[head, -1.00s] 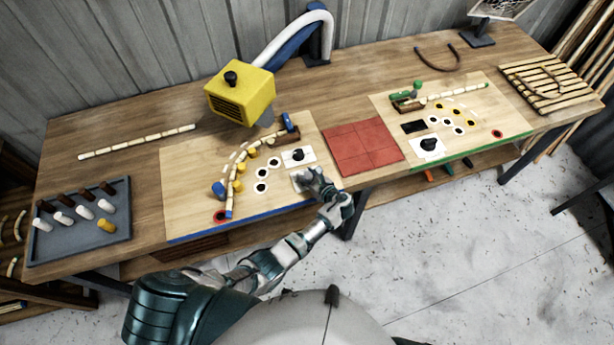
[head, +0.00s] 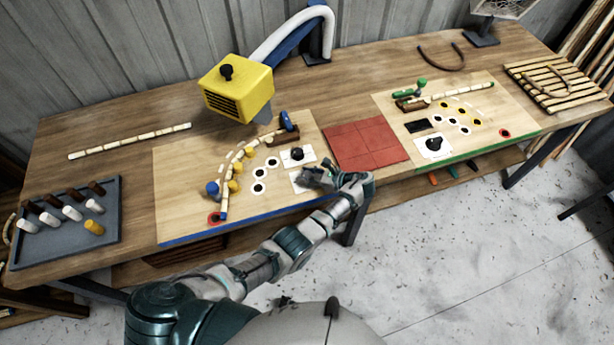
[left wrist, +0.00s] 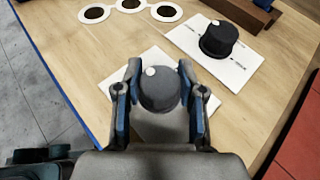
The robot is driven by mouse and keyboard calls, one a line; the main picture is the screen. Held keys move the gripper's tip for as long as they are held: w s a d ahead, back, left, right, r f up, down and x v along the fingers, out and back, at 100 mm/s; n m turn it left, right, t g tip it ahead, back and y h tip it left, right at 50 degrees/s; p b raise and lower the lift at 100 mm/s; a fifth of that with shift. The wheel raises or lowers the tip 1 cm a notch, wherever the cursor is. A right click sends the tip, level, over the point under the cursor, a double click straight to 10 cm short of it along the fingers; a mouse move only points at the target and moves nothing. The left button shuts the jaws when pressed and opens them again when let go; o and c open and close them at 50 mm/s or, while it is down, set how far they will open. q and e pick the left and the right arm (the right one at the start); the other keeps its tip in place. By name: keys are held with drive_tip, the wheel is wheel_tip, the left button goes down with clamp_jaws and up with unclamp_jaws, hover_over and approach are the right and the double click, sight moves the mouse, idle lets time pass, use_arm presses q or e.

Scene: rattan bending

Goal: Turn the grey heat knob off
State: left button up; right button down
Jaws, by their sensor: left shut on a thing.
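The grey heat knob (left wrist: 158,88) has a white dot on its top left and sits on a white plate (left wrist: 136,70) on the left board. My left gripper (left wrist: 157,98) is shut on it, one blue-padded finger on each side. In the head view my left gripper (head: 322,178) is over the board's front right corner and largely hides the knob. A second, black knob (left wrist: 218,40) stands on another white plate just behind; it also shows in the head view (head: 297,153). My right gripper is not in view.
The yellow heater (head: 238,92) on a blue arm hangs behind the left board (head: 185,185). A curved strip (head: 228,178) lies among blue and yellow pegs. Red tiles (head: 365,146) lie to the right, then a second board (head: 475,110). A grey peg tray (head: 65,222) is at the left.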

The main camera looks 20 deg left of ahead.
use_arm(q)
drive_tip(key=shift+s+d+f, duration=0.1)
drive_tip(key=shift+f, duration=0.15)
drive_tip(key=o, duration=1.2)
drive_tip(key=shift+c, duration=0.2)
drive_tip(key=shift+r, duration=0.1)
drive_tip(key=v, duration=0.7)
drive_tip(key=shift+w+d, duration=0.25)
drive_tip(key=shift+d, duration=0.1)
